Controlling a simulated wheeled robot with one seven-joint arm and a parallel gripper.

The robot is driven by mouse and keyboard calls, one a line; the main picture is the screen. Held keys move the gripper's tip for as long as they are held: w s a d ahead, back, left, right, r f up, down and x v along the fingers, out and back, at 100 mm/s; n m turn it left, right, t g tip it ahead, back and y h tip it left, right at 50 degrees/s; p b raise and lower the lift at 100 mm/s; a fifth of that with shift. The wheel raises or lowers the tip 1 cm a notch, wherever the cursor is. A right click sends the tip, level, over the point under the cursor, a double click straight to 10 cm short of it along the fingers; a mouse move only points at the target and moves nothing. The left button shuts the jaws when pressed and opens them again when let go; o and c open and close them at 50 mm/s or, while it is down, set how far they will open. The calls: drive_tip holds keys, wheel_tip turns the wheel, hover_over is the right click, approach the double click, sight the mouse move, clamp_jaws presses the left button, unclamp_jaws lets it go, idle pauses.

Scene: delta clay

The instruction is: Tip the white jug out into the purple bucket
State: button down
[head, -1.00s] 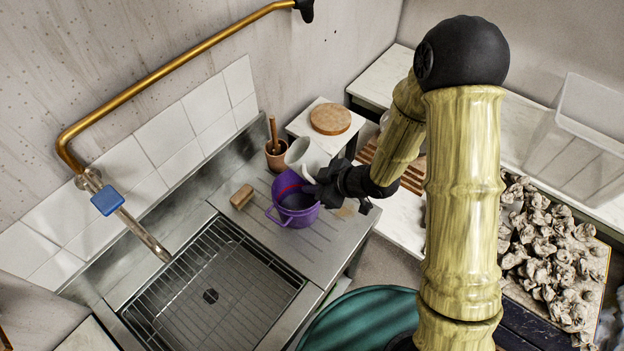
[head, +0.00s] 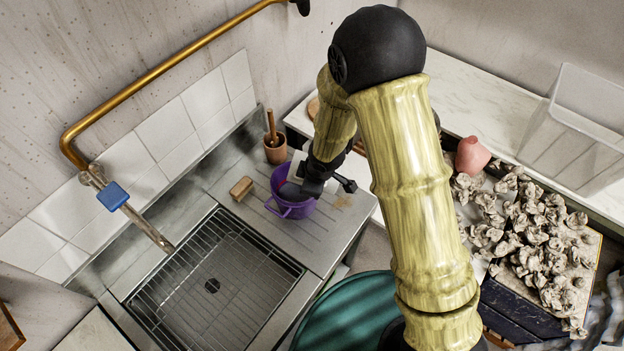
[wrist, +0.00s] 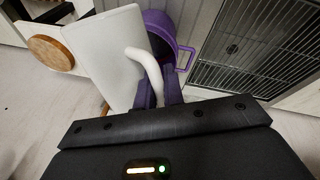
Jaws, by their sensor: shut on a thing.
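The purple bucket (head: 291,210) stands on the ribbed metal drainboard, right of the sink grid. It also shows in the wrist view (wrist: 186,50), partly hidden by the jug and my fingers. The white jug (wrist: 105,50) fills the upper left of the wrist view, beside and partly over the bucket, its curved handle (wrist: 150,72) towards me. My gripper (wrist: 158,88) is shut on that handle. In the head view my gripper (head: 300,188) is over the bucket's right side, and my arm hides most of the jug (head: 297,161). The jug's contents are hidden.
A terracotta pot (head: 275,150) with a wooden handle stands behind the bucket. A brown block (head: 241,188) lies to its left. The sink grid (head: 213,275) is at front left, under a brass tap. A round wooden board (wrist: 50,52) shows at left in the wrist view.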

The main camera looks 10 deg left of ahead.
drive_tip(key=shift+a+f+h+p, duration=0.1)
drive_tip(key=shift+a+h+p, duration=0.2)
drive_tip(key=shift+h, duration=0.45)
drive_tip(key=shift+a+f+h+p, duration=0.15)
drive_tip(key=shift+h+p, duration=0.25)
drive_tip(key=shift+h, duration=0.4)
drive_tip(key=shift+a+r+h+p, duration=0.1)
drive_tip(key=shift+a+h+p, duration=0.2)
drive_tip(key=shift+h, duration=0.45)
drive_tip(key=shift+w+d+f, duration=0.1)
drive_tip(key=shift+d+f, duration=0.1)
drive_tip(key=shift+d, duration=0.05)
